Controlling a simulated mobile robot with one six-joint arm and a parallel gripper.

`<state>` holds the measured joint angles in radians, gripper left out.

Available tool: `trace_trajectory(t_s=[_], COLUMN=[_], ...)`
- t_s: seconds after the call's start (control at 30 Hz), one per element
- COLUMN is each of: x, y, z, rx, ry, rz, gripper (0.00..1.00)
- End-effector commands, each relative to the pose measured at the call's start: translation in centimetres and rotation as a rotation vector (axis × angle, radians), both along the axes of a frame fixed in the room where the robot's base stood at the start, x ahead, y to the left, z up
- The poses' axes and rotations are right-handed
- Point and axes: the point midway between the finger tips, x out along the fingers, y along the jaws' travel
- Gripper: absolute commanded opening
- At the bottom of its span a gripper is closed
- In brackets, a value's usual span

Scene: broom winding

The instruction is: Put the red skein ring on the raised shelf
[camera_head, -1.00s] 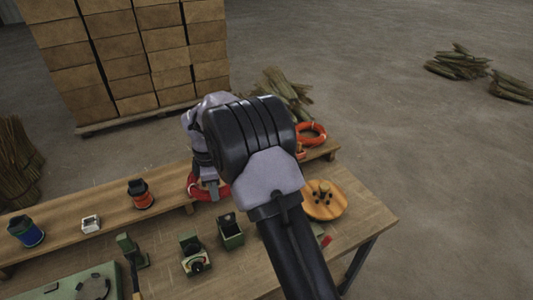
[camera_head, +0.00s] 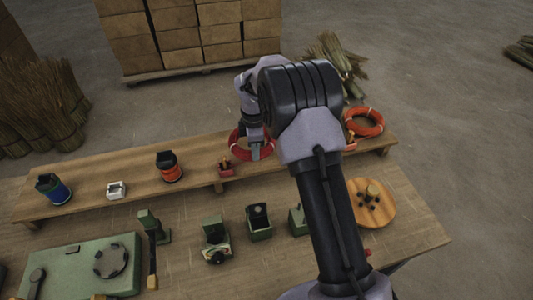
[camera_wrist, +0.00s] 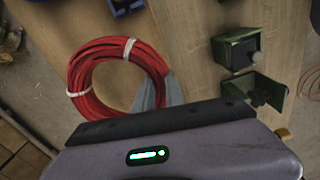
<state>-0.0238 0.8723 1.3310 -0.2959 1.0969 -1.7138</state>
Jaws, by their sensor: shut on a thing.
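The red skein ring (camera_head: 234,143) is in my gripper (camera_head: 256,152), at the raised shelf (camera_head: 100,187), over its right half. In the wrist view the ring (camera_wrist: 83,72) has white ties, and the grey fingers (camera_wrist: 150,95) are shut on its near right side. The ring looks tilted in the head view. I cannot tell whether it touches the shelf. The shelf is a long wooden plank on low feet along the back of the workbench (camera_head: 180,205).
An orange-red ring (camera_head: 364,121) lies at the shelf's right end. A small red piece (camera_head: 225,168) sits close by the held ring. Green fixtures (camera_head: 259,222) stand in front.

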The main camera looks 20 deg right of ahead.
Motion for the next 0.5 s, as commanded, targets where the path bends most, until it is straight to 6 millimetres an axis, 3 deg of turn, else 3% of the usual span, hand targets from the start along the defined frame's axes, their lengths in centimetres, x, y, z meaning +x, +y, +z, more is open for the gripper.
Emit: trace_trajectory(t_s=[0.17, 0.5], x=[-0.1, 0.0], y=[0.0, 0.0], z=[-4.0, -4.3], rx=[-0.001, 0.000], ry=[0.002, 0.000], rz=[0.000, -0.001], gripper=[0.00, 0.00])
